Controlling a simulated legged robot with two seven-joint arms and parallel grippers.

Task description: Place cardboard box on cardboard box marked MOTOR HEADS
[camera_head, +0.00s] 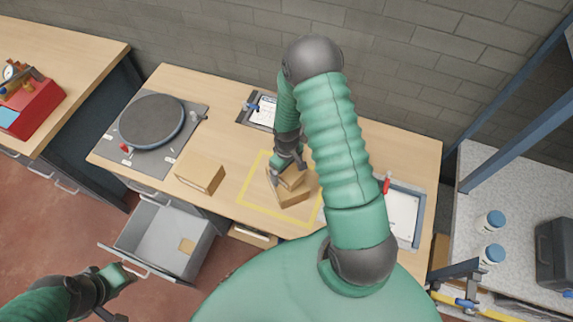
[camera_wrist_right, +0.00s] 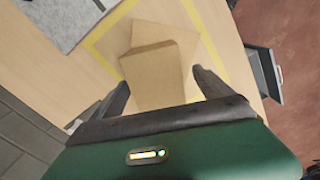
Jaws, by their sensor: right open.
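A small cardboard box (camera_head: 291,177) rests on top of a larger cardboard box (camera_head: 293,199) inside a yellow taped square on the workbench. In the right wrist view the upper box (camera_wrist_right: 153,78) lies between my fingers, slightly turned against the lower box (camera_wrist_right: 150,33). My right gripper (camera_head: 283,172) is open at the upper box, with a finger on either side; contact cannot be told. Another cardboard box (camera_head: 200,177) stands left of the square. No MOTOR HEADS marking is readable. My left gripper (camera_head: 122,290) is at lower left near the open drawer; its jaw state is unclear.
The workbench (camera_head: 228,138) also holds a round turntable (camera_head: 152,121) and a clipboard (camera_head: 263,111) at the back. An open grey drawer (camera_head: 160,239) sticks out at the front left. A brick wall stands behind; a side table (camera_head: 505,185) is at right.

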